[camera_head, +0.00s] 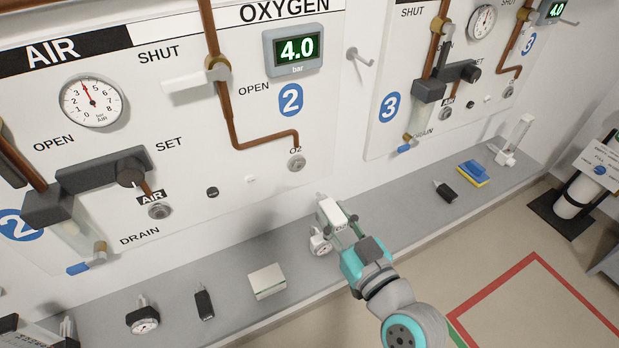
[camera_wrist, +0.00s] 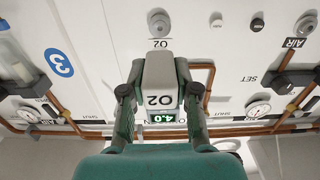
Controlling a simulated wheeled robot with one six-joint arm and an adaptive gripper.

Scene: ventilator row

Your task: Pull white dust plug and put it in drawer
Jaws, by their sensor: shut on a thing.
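A small white plug (camera_head: 251,178) sits on panel 2, between a black round plug (camera_head: 212,192) and the O2 outlet (camera_head: 297,161). In the wrist view the white plug (camera_wrist: 216,20) is at the top, right of the O2 outlet (camera_wrist: 159,24). I cannot make out a drawer in either view.
A grey ledge (camera_head: 385,240) runs below the panels. It carries a round gauge (camera_head: 320,244) near my gripper, a pale box (camera_head: 267,281), a black handheld item (camera_head: 203,303), another gauge (camera_head: 143,318) and a blue-yellow sponge (camera_head: 473,173). Valve handles and copper pipes stick out.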

